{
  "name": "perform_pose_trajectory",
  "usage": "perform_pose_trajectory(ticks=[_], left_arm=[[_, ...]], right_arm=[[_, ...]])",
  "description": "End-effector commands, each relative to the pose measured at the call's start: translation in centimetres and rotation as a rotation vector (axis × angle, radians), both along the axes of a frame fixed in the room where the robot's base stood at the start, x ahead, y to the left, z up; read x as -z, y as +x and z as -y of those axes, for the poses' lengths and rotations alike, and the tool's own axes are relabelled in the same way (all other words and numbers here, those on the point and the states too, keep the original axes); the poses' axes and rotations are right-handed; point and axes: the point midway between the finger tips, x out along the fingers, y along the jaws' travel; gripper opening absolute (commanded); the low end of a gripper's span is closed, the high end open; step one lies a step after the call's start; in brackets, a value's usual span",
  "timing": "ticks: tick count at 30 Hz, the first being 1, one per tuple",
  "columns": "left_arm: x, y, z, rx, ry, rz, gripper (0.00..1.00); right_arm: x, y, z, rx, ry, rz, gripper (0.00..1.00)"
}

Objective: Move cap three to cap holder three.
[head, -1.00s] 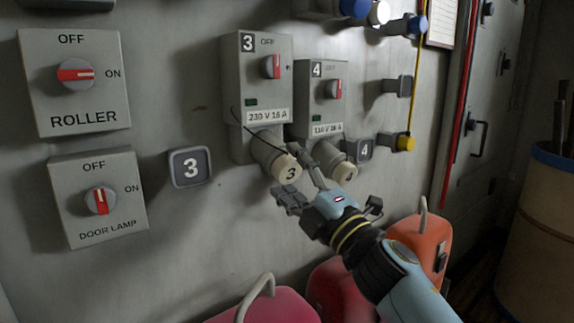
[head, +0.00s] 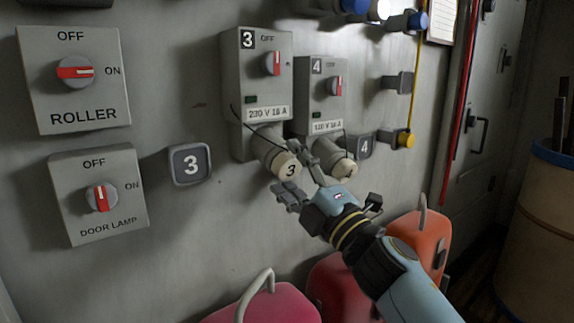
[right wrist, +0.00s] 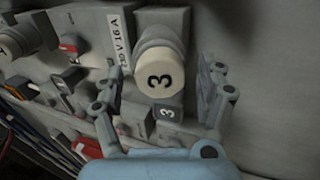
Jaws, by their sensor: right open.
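Cap three (head: 287,166) is a cream cap marked 3 on the grey socket under switch box 3 (head: 265,85). It also shows in the right wrist view (right wrist: 160,78). Cap holder three (head: 190,165) is a dark square plate marked 3 on the wall, left of the socket, with nothing on it. My right gripper (head: 298,172) is open at cap three. In the right wrist view its fingers stand on either side of the cap, with gaps between. My left gripper is not in view.
Switch box 4 (head: 322,95) and its cap (head: 342,172) are close on the right. Holder 4 (head: 364,147) is beyond them. Red and orange canisters (head: 415,240) stand below. ROLLER (head: 75,80) and DOOR LAMP (head: 98,197) boxes are at left. The wall below holder three is clear.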

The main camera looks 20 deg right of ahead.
Motion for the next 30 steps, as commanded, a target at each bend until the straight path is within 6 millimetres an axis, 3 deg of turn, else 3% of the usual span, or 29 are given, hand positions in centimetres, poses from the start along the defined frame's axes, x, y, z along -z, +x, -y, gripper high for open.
perform_pose_trajectory(ticks=[14,30], left_arm=[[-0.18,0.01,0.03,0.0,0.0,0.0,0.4],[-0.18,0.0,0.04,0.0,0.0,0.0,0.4]], right_arm=[[-0.01,-0.01,0.01,0.0,0.0,0.0,0.73],[0.02,0.0,0.01,0.0,0.0,0.0,0.02]])
